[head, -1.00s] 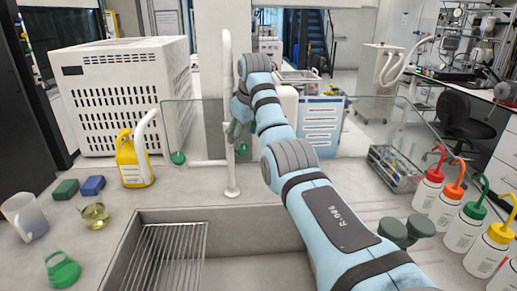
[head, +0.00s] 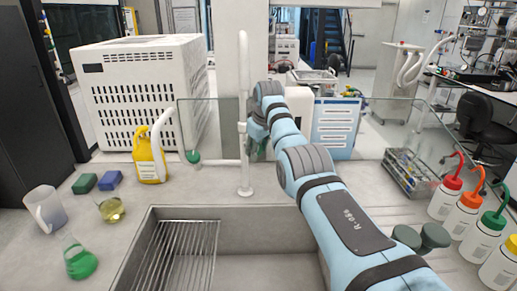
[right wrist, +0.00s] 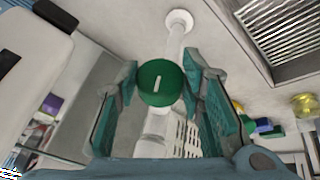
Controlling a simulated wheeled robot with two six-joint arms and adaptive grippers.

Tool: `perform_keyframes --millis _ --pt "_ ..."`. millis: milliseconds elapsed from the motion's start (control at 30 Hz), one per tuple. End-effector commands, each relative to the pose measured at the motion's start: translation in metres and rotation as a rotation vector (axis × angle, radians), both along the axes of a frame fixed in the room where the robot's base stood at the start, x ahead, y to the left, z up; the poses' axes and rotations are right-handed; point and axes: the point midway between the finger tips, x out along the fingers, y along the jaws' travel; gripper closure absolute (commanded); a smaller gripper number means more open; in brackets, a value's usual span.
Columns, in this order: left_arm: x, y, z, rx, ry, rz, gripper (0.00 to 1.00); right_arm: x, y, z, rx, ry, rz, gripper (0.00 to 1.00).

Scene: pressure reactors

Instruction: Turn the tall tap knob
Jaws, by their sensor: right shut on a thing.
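The tall tap (head: 243,90) is a white upright pipe behind the sink. Its round green knob (right wrist: 160,83), with a white bar on its face, shows in the right wrist view. My right gripper (right wrist: 160,76) has its teal fingers on either side of this knob, shut on it. In the head view my right gripper (head: 257,138) is just right of the tap pipe, with the knob hidden by it. A second green knob (head: 192,156) sits on a lower white side pipe to the left. My left gripper is not in view.
A steel sink (head: 270,218) with a wire rack (head: 180,252) lies in front. A yellow bottle (head: 149,160), beaker (head: 45,208) and flasks stand left. Wash bottles (head: 467,208) stand right. A glass screen is behind the tap.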

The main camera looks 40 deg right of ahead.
Motion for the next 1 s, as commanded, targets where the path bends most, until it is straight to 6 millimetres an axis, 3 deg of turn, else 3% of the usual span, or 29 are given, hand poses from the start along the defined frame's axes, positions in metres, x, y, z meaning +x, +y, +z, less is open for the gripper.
perform_keyframes --millis 267,533,1000 --pt "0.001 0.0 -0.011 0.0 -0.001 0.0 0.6 0.0 0.001 -0.003 -0.052 -0.002 0.0 0.93" --pt "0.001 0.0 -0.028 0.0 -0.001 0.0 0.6 0.0 0.003 -0.004 -0.214 0.0 0.0 0.92" --pt "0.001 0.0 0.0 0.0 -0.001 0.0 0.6 0.0 0.007 -0.001 -0.554 0.005 0.001 0.92"
